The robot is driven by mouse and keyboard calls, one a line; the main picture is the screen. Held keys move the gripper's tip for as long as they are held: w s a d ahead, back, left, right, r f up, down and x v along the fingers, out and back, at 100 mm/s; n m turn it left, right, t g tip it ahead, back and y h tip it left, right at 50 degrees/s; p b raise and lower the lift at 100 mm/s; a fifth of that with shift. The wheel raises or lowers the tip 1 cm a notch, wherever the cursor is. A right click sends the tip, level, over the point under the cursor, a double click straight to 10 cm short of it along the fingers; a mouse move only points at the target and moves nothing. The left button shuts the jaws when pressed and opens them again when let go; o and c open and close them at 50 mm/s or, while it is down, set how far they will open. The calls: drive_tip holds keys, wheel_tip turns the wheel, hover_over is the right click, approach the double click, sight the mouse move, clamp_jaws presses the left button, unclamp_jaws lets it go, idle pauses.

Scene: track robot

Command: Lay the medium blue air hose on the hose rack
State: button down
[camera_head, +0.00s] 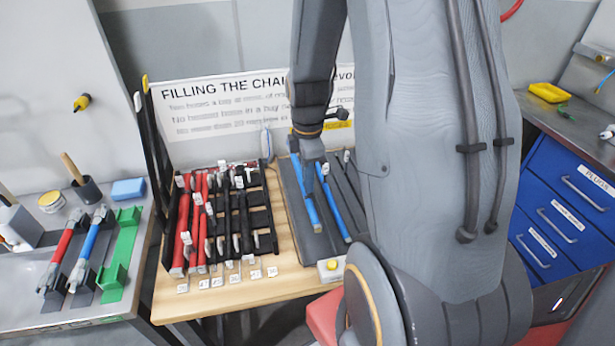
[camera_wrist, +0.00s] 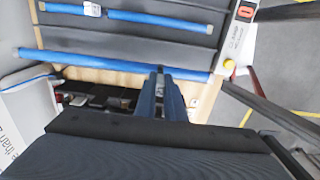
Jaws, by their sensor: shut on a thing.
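In the wrist view the fingertips (camera_wrist: 161,72) meet this held hose (camera_wrist: 95,62), which lies across the near edge of a grey grooved board (camera_wrist: 140,42). I cannot tell whether it touches the board. A second blue hose (camera_head: 334,208) with a white tag lies on the board to the right; it also shows in the wrist view (camera_wrist: 165,21). A black slotted rack (camera_head: 262,218) with red and black hoses stands left of the board. Lengths are hard to compare.
A white box with a yellow button (camera_head: 331,269) is at the board's front. Thin black uprights (camera_head: 150,150) rise at the rack's left. A printed sign (camera_head: 215,108) stands behind. Blue drawers (camera_head: 565,205) are at the right, a grey side table (camera_head: 30,318) at the left.

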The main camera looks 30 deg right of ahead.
sight(308, 197)
drive_tip(key=shift+f+b, duration=1.85)
drive_tip(key=shift+f, duration=2.2)
drive_tip(key=c, duration=1.8)
unclamp_jaws()
drive_tip(key=shift+o, duration=0.2)
drive_tip(key=shift+r+b, duration=0.75)
drive_tip(key=shift+r, duration=3.15)
